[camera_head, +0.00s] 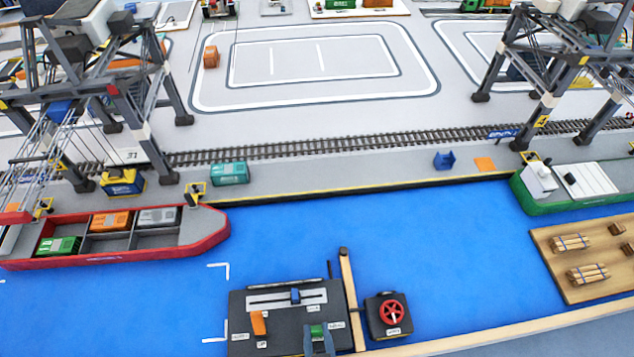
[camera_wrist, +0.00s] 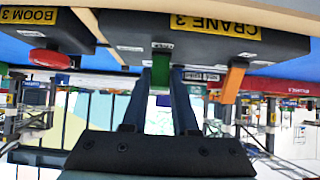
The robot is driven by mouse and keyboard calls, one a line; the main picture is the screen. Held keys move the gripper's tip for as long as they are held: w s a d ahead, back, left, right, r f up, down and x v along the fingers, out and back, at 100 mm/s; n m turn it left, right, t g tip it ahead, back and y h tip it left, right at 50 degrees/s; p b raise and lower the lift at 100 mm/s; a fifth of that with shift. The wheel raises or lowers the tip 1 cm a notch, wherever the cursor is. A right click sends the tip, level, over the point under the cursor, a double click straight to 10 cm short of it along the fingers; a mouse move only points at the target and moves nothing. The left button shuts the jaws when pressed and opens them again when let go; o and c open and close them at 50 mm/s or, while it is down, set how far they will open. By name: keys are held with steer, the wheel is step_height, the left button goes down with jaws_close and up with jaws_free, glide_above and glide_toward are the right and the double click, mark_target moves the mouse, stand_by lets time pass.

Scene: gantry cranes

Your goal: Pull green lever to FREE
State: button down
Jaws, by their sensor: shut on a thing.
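The green lever (camera_head: 317,331) stands on the dark control box (camera_head: 245,301) at the bottom middle of the head view. In the wrist view the picture is upside down, and the green lever (camera_wrist: 161,72) shows under the box labelled CRANE 3 (camera_wrist: 190,24). My gripper (camera_wrist: 160,85) is shut on the green lever, one finger on each side of it. In the head view my gripper's fingers (camera_head: 318,340) show at the lever, by the box's near edge. The lever's small labels are too small to read.
An orange lever (camera_head: 258,323) stands left of the green one, and a blue slider (camera_head: 295,295) sits in a slot behind. Blue water surface lies beyond.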

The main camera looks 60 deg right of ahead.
steer(key=shift+a+h+b, duration=0.1)
steer(key=shift+h+b, duration=0.2)
steer(key=shift+b, duration=0.7)
steer(key=c, duration=0.7)
jaws_free()
steer(key=shift+s, duration=0.15)
steer(key=shift+s+a, duration=0.15)
steer(key=shift+a, duration=0.1)
steer(key=shift+p+v, duration=2.85)
steer(key=shift+v, duration=3.25)
